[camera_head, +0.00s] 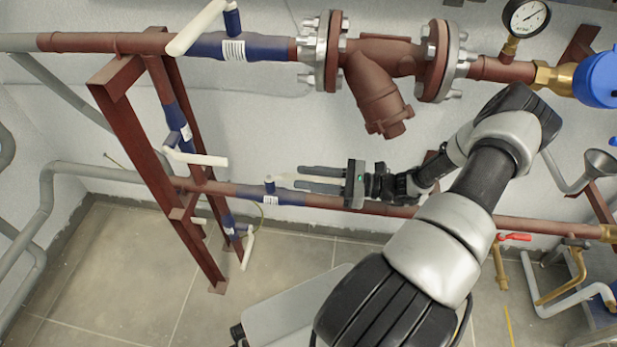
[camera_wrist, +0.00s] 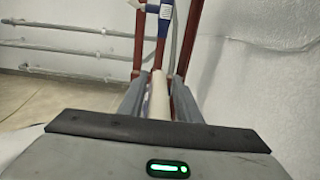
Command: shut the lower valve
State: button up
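A blue valve (camera_head: 271,196) sits on the lower horizontal red-brown pipe. Its white lever handle (camera_head: 285,179) points right, roughly along the pipe, toward my gripper (camera_head: 299,178). My gripper comes from the right with its two grey fingers apart, one on each side of the handle. In the wrist view the white handle (camera_wrist: 159,98) runs between the fingers of my gripper (camera_wrist: 160,78). Gaps seem to show beside the handle, so the fingers look open around it. Whether one finger touches it cannot be told. The handle's near end is hidden behind the gripper body.
Other white-handled blue valves sit on the upper pipe (camera_head: 235,47), the vertical pipe (camera_head: 180,126) and low by the frame (camera_head: 230,226). A red-brown steel frame (camera_head: 140,155) stands left of the valve. The floor below is open.

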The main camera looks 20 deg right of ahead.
grip_shut()
